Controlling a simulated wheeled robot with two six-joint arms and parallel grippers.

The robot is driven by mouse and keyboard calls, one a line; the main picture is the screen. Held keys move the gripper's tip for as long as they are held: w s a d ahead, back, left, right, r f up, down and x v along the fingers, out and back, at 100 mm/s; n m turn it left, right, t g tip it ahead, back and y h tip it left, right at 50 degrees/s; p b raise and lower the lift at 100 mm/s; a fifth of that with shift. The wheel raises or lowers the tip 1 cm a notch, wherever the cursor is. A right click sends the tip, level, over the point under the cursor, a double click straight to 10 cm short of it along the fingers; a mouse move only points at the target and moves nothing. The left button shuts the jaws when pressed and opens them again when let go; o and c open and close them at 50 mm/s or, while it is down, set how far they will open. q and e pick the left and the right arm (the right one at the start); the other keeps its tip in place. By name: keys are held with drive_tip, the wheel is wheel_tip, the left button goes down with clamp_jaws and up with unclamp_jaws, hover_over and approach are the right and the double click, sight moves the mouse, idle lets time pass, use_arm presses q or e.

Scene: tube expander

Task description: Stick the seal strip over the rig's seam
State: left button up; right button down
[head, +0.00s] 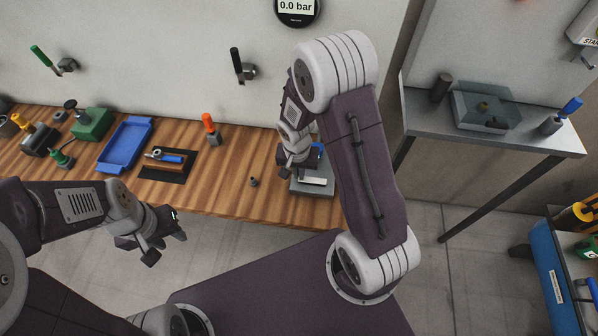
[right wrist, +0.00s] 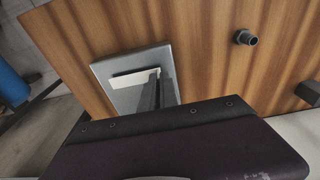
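A white strip (head: 313,181), which looks like the seal strip, lies on a grey plate (head: 317,191) at the right end of the wooden bench. In the right wrist view the strip (right wrist: 134,78) lies across the upper part of the plate (right wrist: 110,68), with dark streaks beside it. My right gripper (head: 297,168) is above the plate's left side. Its fingers look spread and hold nothing visible. My left gripper (head: 166,246) is open and empty in front of the bench edge. I cannot tell for sure which thing is the rig; its seam is not discernible.
A clear-covered box (head: 485,107) stands on the metal table (head: 560,145) at right. The wooden bench (head: 225,195) bears a blue tray (head: 126,143), a black mat with a tool (head: 165,165), an orange-handled tool (head: 209,126) and a small dark peg (head: 253,182). A gap separates bench and metal table.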

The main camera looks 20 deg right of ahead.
drive_tip(key=shift+s, duration=0.1)
drive_tip(key=shift+f+b, duration=0.35)
drive_tip(key=shift+b, duration=0.15)
idle(0.6)
drive_tip(key=c, duration=1.6)
unclamp_jaws()
drive_tip(key=shift+o, duration=0.2)
wheel_tip(320, 180, up, 9)
drive_tip(key=shift+s+a+p, duration=0.3)
drive_tip(key=shift+s, duration=0.1)
